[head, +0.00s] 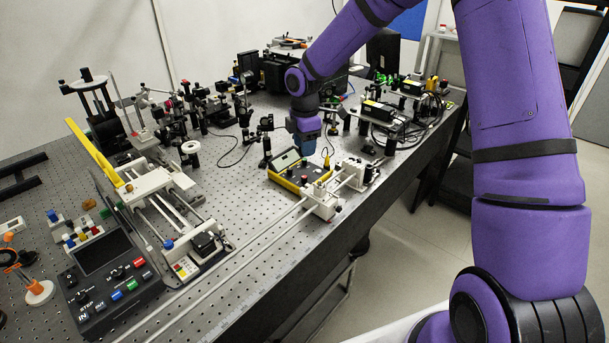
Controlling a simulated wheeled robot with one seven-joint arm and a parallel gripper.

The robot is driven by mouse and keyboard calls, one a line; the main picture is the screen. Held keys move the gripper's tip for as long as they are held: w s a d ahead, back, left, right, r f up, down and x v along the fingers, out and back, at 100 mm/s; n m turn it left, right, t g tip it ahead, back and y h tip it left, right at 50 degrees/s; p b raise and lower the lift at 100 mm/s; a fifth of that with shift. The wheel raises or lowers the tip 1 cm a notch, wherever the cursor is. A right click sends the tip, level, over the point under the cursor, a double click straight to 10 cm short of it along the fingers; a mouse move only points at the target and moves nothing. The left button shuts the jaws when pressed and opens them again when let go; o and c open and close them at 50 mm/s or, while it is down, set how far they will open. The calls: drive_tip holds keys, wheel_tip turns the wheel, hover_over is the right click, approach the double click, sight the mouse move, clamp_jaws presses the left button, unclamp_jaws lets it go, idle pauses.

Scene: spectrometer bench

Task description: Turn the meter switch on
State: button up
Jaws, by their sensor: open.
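The meter (290,181) is a yellow and black box with a display on its face, resting on the perforated bench top in the middle of the head view. Small knobs show on its face, but its switch is too small to single out. My gripper (305,151) hangs pointing down at the end of my purple arm, just above the back right part of the meter. It is open, and nothing shows held in it. The fingertips are small, and I cannot tell whether they touch the meter.
A white rail fixture (322,203) stands right beside the meter at the bench's front edge. A black control box (105,268) with a screen and coloured buttons sits at the front left. Optical mounts and cables crowd the back. Some bench top left of the meter is clear.

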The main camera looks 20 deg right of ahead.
sight(304, 176)
wheel_tip(304, 176, down, 11)
drive_tip(key=shift+r, duration=0.15)
idle(0.4)
clamp_jaws()
